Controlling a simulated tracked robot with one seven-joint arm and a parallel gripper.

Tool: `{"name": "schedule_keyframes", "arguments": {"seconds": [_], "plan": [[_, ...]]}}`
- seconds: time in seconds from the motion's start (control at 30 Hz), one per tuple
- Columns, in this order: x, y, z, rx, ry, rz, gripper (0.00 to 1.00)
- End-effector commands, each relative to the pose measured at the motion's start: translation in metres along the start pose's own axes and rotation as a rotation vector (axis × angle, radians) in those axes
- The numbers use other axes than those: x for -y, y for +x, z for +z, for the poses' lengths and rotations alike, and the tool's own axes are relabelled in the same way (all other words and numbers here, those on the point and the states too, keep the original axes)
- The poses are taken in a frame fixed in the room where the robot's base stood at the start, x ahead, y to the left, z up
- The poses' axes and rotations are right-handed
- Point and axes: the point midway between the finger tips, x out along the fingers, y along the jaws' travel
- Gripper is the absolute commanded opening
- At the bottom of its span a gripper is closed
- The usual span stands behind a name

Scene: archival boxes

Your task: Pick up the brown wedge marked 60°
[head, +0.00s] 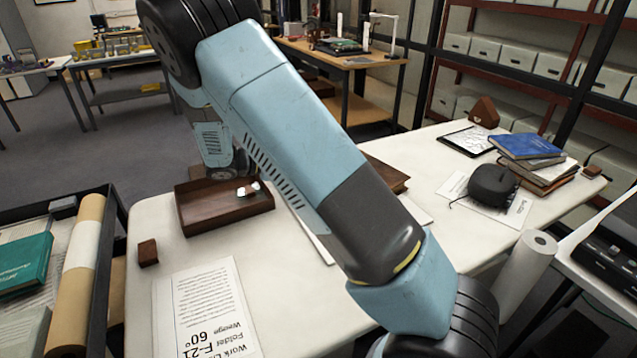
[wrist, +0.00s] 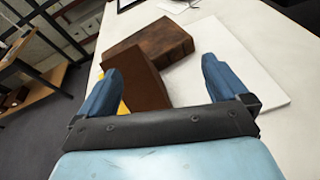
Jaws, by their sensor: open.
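My gripper (wrist: 163,82) is open in the wrist view, its two blue fingers apart. A plain brown slab-like piece (wrist: 138,82) shows between the fingers, nearer the left one. It partly covers a thick brown book-like object (wrist: 155,45). I cannot tell whether this piece is the wedge, and no 60° mark shows on it. In the head view, a brown peaked block (head: 484,112) stands at the table's far end, its marking unreadable. A small brown block (head: 148,252) sits at the near left. My gripper is out of the head view.
A dark wooden tray (head: 225,210) with small white items lies on the white table (head: 290,310). A printed card (head: 205,310) reading "Wedge 60°" lies in front. A blue book (head: 527,145) tops a stack at right, near a black object (head: 492,186).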

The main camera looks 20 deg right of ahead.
Motion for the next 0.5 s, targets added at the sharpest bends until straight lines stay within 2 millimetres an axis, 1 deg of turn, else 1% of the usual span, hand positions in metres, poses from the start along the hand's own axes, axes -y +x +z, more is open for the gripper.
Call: {"name": "schedule_keyframes", "arguments": {"seconds": [0.03, 0.2, 0.33, 0.43, 0.5], "plan": [[-0.005, -0.006, -0.013, 0.043, -0.036, 0.035, 1.00], [-0.020, -0.022, -0.043, 0.167, -0.129, 0.134, 1.00], [-0.027, -0.030, -0.058, 0.230, -0.173, 0.183, 1.00], [-0.030, -0.034, -0.064, 0.256, -0.190, 0.205, 1.00], [-0.031, -0.032, -0.065, 0.265, -0.195, 0.211, 1.00]]}}
